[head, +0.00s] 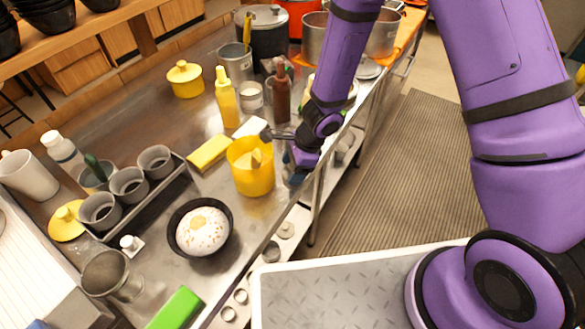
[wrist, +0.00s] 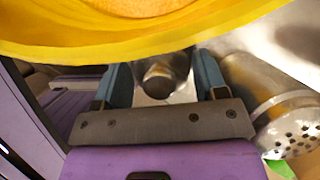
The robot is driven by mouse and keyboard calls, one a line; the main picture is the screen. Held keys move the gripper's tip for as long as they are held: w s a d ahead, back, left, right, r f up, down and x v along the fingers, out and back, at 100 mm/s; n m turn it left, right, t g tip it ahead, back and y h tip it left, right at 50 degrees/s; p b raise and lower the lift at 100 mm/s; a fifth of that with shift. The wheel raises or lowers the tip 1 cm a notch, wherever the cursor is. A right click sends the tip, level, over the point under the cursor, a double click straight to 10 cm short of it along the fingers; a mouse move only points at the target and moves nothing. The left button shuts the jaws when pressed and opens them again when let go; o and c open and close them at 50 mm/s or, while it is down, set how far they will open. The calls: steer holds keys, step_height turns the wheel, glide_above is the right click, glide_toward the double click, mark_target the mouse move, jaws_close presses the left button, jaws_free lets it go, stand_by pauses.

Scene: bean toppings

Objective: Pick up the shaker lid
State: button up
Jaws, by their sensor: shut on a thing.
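My gripper (wrist: 160,85) is low at the counter's right edge, just right of the yellow pot. In the wrist view its two blue-grey fingers are on either side of a small silver metal piece with a dark round end, which looks like the shaker lid (wrist: 160,78). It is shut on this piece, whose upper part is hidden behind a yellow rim. A metal shaker with a perforated end (wrist: 285,120) is close to the right of the fingers. In the head view my gripper (head: 297,176) is small, and the piece in it cannot be made out.
The yellow pot (head: 252,178) stands close beside my gripper; its rim (wrist: 95,48) fills the wrist view's top. A yellow sponge (head: 209,153), mustard bottle (head: 227,98) and brown bottle (head: 281,92) are nearby. A black bowl (head: 176,238) sits further left. The floor mat (head: 400,170) is clear.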

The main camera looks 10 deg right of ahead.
step_height(320, 180, up, 17)
glide_above(289, 131)
steer(key=d, duration=0.1)
step_height(289, 131, down, 3)
steer(key=shift+d, duration=0.15)
steer(key=shift+w+f, duration=0.1)
steer(key=shift+f, duration=1.8)
steer(key=shift+f, duration=0.4)
steer(key=shift+f, duration=0.45)
steer(key=shift+f, duration=0.15)
stand_by(0.6)
steer(key=o, duration=0.7)
